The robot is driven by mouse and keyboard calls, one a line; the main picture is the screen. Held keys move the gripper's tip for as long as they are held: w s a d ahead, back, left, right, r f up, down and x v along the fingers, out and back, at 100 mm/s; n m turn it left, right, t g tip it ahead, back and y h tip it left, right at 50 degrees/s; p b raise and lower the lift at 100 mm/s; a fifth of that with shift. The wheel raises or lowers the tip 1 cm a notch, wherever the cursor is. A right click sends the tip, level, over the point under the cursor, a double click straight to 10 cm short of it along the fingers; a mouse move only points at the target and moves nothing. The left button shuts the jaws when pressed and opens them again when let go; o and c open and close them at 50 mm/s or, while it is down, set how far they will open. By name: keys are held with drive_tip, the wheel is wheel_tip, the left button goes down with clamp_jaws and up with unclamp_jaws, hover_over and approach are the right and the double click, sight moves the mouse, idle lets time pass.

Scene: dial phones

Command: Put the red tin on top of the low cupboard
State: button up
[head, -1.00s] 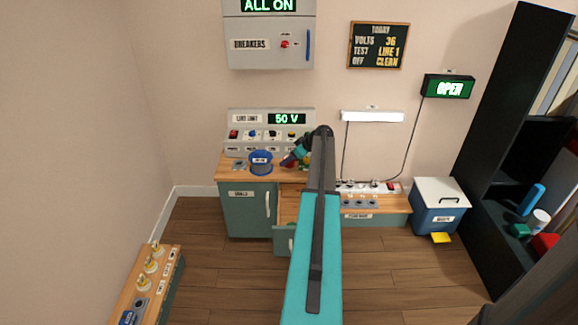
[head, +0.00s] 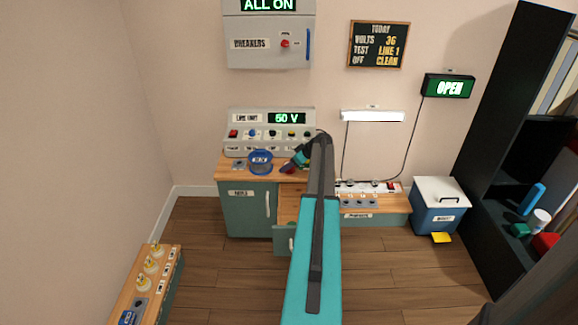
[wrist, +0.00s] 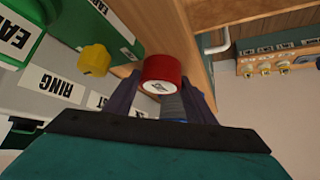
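The red tin (wrist: 162,72) sits between the two dark fingers of my gripper (wrist: 160,88) in the wrist view, its pale labelled end facing the camera. The fingers appear closed on its sides. In the head view my gripper (head: 296,163) is above the right part of the wooden worktop, with a bit of red at its tip; the arm hides part of it. A low teal cupboard (head: 238,212) with a wooden top and a white-handled door stands against the back wall. Whether the tin touches the top cannot be told.
A blue spool (head: 260,162) stands on the worktop, before a console (head: 270,130) with knobs. A lower bench (head: 385,204) with a power strip is to the right, then a blue bin (head: 440,210). A black shelf (head: 515,140) stands at far right.

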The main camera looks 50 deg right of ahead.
drive_tip(key=shift+o, duration=1.3)
drive_tip(key=shift+r, duration=0.15)
drive_tip(key=shift+r, duration=0.15)
drive_tip(key=v, duration=1.1)
drive_tip(key=shift+s+r, duration=0.25)
drive_tip(key=shift+s, duration=0.1)
drive_tip(key=shift+p, duration=0.3)
